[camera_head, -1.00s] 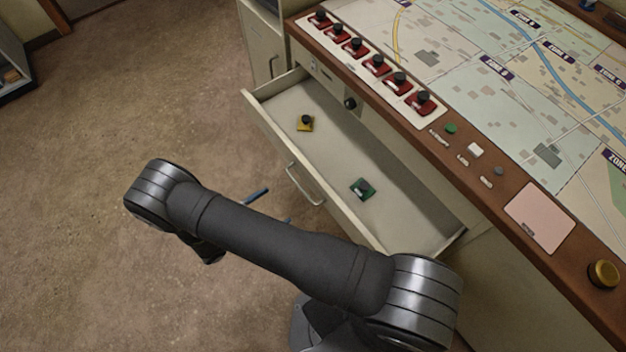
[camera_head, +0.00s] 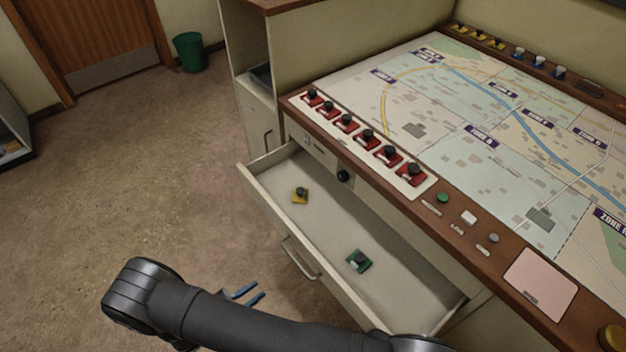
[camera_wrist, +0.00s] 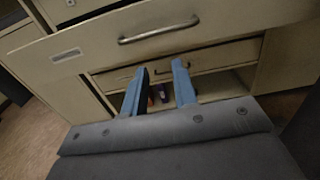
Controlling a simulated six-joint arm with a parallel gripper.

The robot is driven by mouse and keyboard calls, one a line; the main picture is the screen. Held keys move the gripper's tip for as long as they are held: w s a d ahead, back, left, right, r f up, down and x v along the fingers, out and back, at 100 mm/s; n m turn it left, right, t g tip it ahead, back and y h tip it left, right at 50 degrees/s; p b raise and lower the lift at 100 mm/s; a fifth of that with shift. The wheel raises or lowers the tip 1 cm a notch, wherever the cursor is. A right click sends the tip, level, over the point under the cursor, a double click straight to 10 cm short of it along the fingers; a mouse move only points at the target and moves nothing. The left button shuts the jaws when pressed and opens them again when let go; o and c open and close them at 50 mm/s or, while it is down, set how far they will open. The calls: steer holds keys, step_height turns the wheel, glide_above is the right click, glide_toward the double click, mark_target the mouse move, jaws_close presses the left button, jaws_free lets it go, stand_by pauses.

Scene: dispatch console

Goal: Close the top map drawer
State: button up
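The top map drawer (camera_head: 268,212) is pulled out from the console, beneath the map top. A yellow piece (camera_head: 299,196) and a green piece (camera_head: 359,261) lie inside it. Its metal handle (camera_head: 299,259) is on the front; in the wrist view the handle (camera_wrist: 159,32) spans the upper middle of the drawer front. My gripper (camera_head: 252,292) is low in front of the drawer, partly hidden by my arm. In the wrist view its two blue fingers (camera_wrist: 160,80) are apart with nothing between them, pointing below the handle. They appear clear of it.
The console map top (camera_head: 480,160) carries red switches (camera_head: 367,138) along its edge above the drawer. Other closed drawers (camera_wrist: 185,61) and an open shelf with small items sit lower. Floor (camera_head: 150,190) left of the drawer is free; a green bin (camera_head: 188,52) stands far back.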

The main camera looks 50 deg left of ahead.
steer(key=shift+w+a+r, duration=0.1)
steer(key=shift+a+r, duration=0.25)
steer(key=c, duration=0.3)
steer(key=a+r+g, duration=0.1)
steer(key=a+r, duration=0.1)
steer(key=w+a+r+g, duration=0.1)
steer(key=r+g, duration=0.1)
steer(key=w+a+r+g+h, duration=0.1)
steer(key=a+r, duration=0.1)
steer(key=shift+a+g, duration=0.3)
steer(key=shift+a, duration=0.05)
jaws_close()
steer(key=w+a+r+g+y, duration=0.1)
steer(key=w+a+r+g, duration=0.3)
steer(key=r, duration=0.4)
glide_toward(282, 222)
step_height(282, 222, down, 3)
steer(key=w, duration=0.3)
steer(key=shift+w+d+f, duration=0.15)
steer(key=shift+w+f, duration=0.1)
steer(key=shift+w, duration=0.4)
steer(key=shift+w, duration=0.1)
